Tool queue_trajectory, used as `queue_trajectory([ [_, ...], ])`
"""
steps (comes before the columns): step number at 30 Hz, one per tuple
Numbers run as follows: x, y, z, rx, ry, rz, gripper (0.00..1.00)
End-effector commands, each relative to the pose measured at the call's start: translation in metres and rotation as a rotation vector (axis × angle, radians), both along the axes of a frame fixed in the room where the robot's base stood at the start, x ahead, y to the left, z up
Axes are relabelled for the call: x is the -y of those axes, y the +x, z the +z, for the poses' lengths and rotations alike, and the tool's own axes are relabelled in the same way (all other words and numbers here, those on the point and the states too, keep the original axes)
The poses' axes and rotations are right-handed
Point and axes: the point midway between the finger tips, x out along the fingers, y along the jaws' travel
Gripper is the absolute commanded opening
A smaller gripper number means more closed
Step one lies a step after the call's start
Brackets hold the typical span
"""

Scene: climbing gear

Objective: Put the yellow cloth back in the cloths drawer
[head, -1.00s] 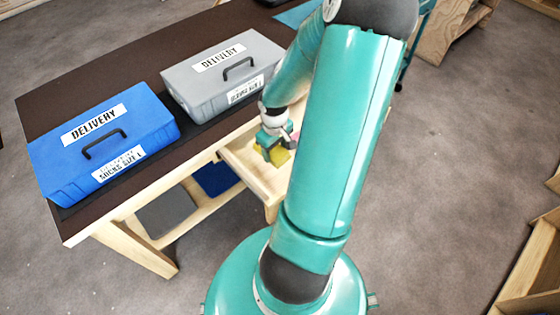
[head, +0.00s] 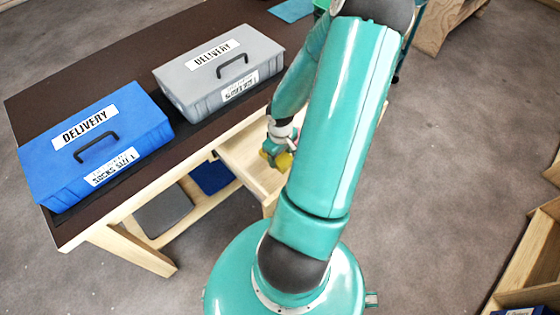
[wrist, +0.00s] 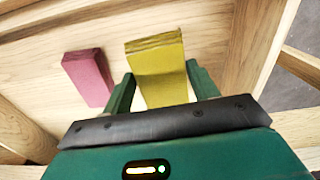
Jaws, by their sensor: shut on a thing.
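The yellow cloth (wrist: 160,75) is folded and sits between the two fingers of my gripper (wrist: 162,92) in the wrist view. My gripper is shut on it. In the head view the yellow cloth (head: 284,160) shows as a small patch at my gripper (head: 275,152), over the open wooden drawer (head: 240,160). A folded pink cloth (wrist: 88,77) lies on the drawer floor to the left of the yellow cloth in the wrist view. My arm hides the right part of the drawer in the head view.
A blue delivery case (head: 95,150) and a grey delivery case (head: 218,75) stand on the dark tabletop (head: 130,70). A wooden drawer wall (wrist: 245,45) rises right of the cloth. Dark blue and grey items lie on the shelf below.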

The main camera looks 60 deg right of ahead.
Motion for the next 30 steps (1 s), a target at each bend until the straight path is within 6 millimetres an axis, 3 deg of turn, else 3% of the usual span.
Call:
queue_trajectory([
  [10, 0.003, 0.003, -0.04, 0.0, -0.002, 0.002, 0.38],
  [26, 0.003, 0.002, -0.049, 0.001, -0.002, 0.0, 0.38],
  [27, 0.003, 0.002, -0.05, 0.002, -0.002, -0.001, 0.61],
  [30, 0.003, 0.002, -0.049, 0.002, -0.002, -0.001, 0.81],
])
